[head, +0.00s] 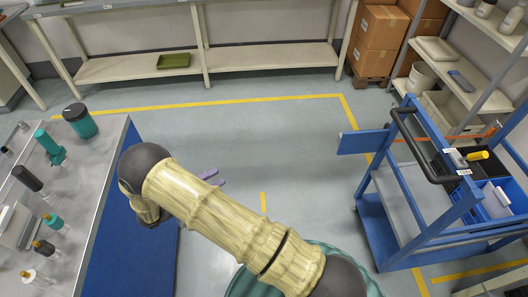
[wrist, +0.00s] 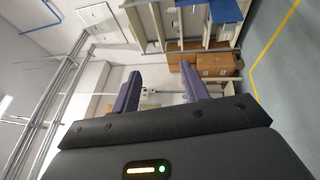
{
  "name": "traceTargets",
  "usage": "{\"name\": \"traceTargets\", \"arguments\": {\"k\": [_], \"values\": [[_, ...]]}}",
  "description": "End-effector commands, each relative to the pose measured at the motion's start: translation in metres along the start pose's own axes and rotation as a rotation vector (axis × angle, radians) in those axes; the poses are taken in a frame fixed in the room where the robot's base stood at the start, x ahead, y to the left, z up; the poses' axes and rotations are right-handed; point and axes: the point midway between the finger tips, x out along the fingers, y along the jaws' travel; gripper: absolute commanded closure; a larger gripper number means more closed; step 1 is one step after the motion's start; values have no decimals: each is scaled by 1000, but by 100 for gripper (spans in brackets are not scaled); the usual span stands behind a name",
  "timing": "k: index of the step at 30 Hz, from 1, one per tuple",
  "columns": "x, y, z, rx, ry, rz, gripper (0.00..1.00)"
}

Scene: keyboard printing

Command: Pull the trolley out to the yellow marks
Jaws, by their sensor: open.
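The blue trolley (head: 380,225) stands on the floor at the right in the head view. Its black handle (head: 408,140) faces left, and a blue panel (head: 362,141) juts out at its far left corner. Yellow marks lie on the floor: a long line (head: 220,102) with a corner at the back, a short dash (head: 263,201) in mid-floor and pieces (head: 421,284) by the trolley's near side. My gripper (head: 214,178) is left of the trolley, well apart from it, partly hidden by my arm. Its fingers are apart and empty in the wrist view (wrist: 160,90).
A bench (head: 95,190) with bottles and tools is at the left, close to my arm. Shelving (head: 480,85) stands behind the trolley, with cardboard boxes (head: 380,35) at the back. A long low shelf (head: 250,58) lines the back wall. The floor between bench and trolley is clear.

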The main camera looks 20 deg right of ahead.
Motion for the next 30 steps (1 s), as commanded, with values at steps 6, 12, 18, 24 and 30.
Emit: {"name": "traceTargets", "arguments": {"k": [6,12,18,24,30], "values": [[1,0,-1,4,3,-3,55],[24,8,-28,141,85,-99,55],[68,30,-90,460,287,-370,55],[97,61,-135,718,470,-713,55],[109,90,-137,837,574,-1073,55]]}}
